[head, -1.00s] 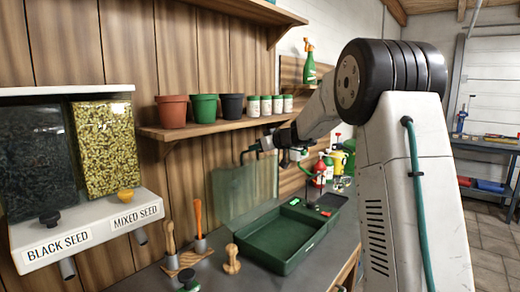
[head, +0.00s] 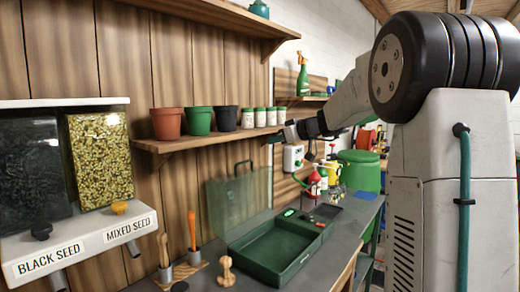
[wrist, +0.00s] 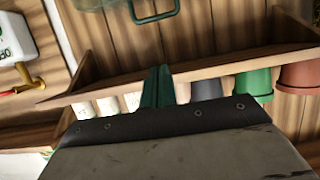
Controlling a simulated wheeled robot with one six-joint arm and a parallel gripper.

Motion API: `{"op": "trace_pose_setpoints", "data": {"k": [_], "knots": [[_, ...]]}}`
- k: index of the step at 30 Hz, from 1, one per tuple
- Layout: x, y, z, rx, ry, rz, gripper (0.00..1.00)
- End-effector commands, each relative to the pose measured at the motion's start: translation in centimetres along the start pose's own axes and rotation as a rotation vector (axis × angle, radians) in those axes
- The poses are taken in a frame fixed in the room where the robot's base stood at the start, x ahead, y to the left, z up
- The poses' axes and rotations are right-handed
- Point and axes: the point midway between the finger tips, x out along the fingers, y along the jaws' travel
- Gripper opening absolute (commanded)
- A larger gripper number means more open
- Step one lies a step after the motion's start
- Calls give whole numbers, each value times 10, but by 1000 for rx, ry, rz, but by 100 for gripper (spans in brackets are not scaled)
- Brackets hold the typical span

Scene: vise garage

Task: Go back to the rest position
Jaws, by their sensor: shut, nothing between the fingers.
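My gripper (head: 274,138) is shut and empty, with its green fingers (wrist: 157,88) together in the wrist view. In the head view it is level with the wall shelf (head: 190,142) that bears the pots, near its right end. The wrist view shows the shelf (wrist: 235,66) and the pots upside down beyond the fingers. Whether the fingers touch the shelf cannot be told.
On the shelf stand a terracotta pot (head: 166,123), a green pot (head: 198,120), a black pot (head: 226,118) and several white jars. Below, the workbench holds an open green case (head: 275,255). Seed dispensers (head: 95,155) are at left, a green bin (head: 360,172) behind.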

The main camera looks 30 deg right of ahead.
Motion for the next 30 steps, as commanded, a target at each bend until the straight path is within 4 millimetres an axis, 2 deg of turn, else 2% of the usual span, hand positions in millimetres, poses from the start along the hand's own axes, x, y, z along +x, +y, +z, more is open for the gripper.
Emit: {"op": "trace_pose_setpoints", "data": {"k": [7, 11, 14, 17, 20, 23, 24, 27, 30], "knots": [[-3, -2, -2, 7, 0, -2, 0], [-2, -5, 1, 108, -10, -15, 0], [0, -17, 33, 263, -104, -48, 0], [-10, -53, 74, 427, -261, -79, 0], [-28, -108, 107, 550, -441, -93, 0], [-53, -166, 140, 633, -627, -74, 0], [-67, -190, 153, 655, -702, -56, 0], [-106, -246, 188, 677, -882, 19, 0], [-148, -289, 222, 652, -1022, 117, 0]]}}
